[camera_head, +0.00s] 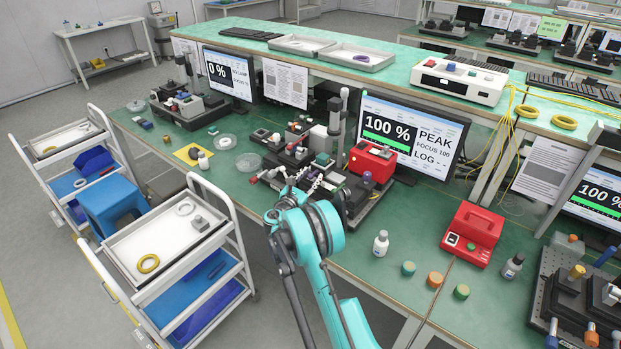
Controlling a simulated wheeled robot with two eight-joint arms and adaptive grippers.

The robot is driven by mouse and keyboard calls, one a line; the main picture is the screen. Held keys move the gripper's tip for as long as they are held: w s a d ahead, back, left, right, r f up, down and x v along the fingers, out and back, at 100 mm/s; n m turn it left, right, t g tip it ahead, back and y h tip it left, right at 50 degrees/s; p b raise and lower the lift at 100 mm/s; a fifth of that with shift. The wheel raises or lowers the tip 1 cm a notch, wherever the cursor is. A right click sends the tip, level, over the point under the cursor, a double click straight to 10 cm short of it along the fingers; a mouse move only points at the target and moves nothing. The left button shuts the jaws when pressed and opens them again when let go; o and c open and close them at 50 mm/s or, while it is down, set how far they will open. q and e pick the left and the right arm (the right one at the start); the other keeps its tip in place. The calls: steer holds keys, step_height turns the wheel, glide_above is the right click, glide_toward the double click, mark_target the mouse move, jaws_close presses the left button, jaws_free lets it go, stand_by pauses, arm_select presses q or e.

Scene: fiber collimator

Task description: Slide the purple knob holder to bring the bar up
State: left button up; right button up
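The monitor (412,132) behind the middle bench setup reads 100 %, PEAK, FOCUS 100, with a long green bar (386,129) under the number. In front of it stands the optical setup with a red box (372,161) and several small coloured knobs. A small purple knob (367,177) shows at the front of the red box; its holder is too small to make out clearly. My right gripper (312,180) reaches in from below on the teal arm, over the front of this setup. Its fingers are small and partly hidden, so contact and opening cannot be told. My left gripper is out of view.
A second setup (184,102) with a 0 % monitor (229,73) stands at the back left. A white bottle (381,243), coloured caps and a red device (472,234) stand on the green bench to the right. Carts (172,243) stand at left.

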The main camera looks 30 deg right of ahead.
steer(key=v, duration=1.2)
stand_by(0.3)
stand_by(1.2)
steer(key=s+a+r+m+g+y, duration=0.25)
steer(key=s+r+m+y, duration=0.35)
steer(key=s+r+m, duration=0.4)
steer(key=s+a+f+m+y, duration=0.1)
steer(key=s+a+m+y, duration=0.3)
steer(key=s, duration=0.8)
steer(key=s+a+f+m+y, duration=0.1)
steer(key=s+a+m+y, duration=0.4)
steer(key=s+a+m, duration=0.3)
steer(key=s+a, duration=0.2)
steer(key=s, duration=0.2)
steer(key=shift+a+f+m, duration=0.2)
steer(key=shift+a+m, duration=0.1)
steer(key=shift+a, duration=0.1)
